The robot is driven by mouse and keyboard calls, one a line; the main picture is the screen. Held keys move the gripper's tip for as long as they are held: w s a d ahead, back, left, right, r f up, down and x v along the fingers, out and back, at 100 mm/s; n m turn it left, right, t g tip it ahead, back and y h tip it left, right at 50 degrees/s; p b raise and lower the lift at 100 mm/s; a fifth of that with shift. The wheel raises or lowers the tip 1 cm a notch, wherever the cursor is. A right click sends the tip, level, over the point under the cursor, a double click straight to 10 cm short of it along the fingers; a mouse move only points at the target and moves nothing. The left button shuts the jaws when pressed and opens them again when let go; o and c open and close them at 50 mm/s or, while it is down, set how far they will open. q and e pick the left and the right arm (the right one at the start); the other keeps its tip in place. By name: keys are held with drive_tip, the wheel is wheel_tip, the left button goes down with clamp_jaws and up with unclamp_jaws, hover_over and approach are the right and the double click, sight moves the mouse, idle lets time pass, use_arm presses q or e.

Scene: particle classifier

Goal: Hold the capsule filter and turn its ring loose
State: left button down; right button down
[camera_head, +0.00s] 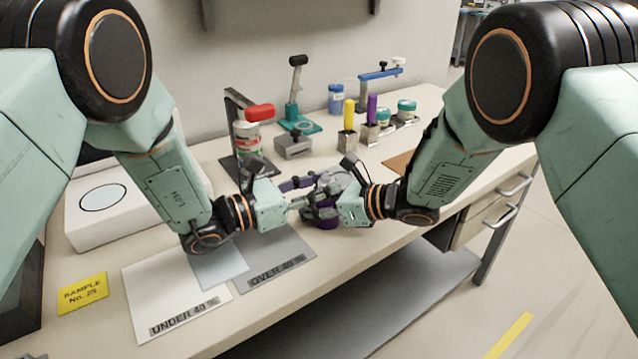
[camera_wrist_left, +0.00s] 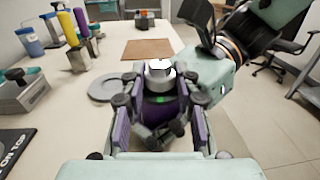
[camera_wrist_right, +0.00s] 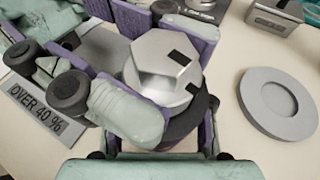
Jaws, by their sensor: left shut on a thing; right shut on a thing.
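The capsule filter (camera_wrist_right: 163,55) has a silvery faceted top with black marks and a darker round part (camera_wrist_right: 188,125) below it; its top also shows in the left wrist view (camera_wrist_left: 160,72). My left gripper (camera_head: 299,199) comes in from the left, and its purple-padded fingers (camera_wrist_left: 158,118) are shut around the filter. My right gripper (camera_head: 328,207) comes in from the right and is shut on the same filter. Both grippers meet close together above the table. The fingers hide most of the filter's body, and I cannot tell which part is the ring.
A grey round dish (camera_wrist_right: 250,105) lies beside the grippers. Mats marked UNDER 40 % (camera_head: 165,300) and OVER 40 % (camera_head: 285,262) lie in front. A metal block (camera_head: 293,146) and holders with yellow and purple handles (camera_head: 349,115) stand behind. A brown mat (camera_wrist_left: 147,48) lies farther along.

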use_arm(q)
drive_tip(key=shift+s+d+n+t+y, duration=0.1)
drive_tip(key=shift+n+t+y, duration=0.45)
drive_tip(key=shift+t, duration=0.2)
drive_tip(key=shift+s+d+n+t+y, duration=0.1)
drive_tip(key=shift+n+t+y, duration=0.45)
drive_tip(key=shift+t, duration=0.2)
drive_tip(key=shift+a+n+t+y, duration=0.1)
drive_tip(key=shift+n+t+y, duration=0.2)
drive_tip(key=shift+t+y, duration=0.2)
drive_tip(key=c, duration=1.3)
unclamp_jaws()
drive_tip(key=shift+o, duration=0.2)
drive_tip(key=shift+a, duration=0.1)
drive_tip(key=shift+v, duration=3.95)
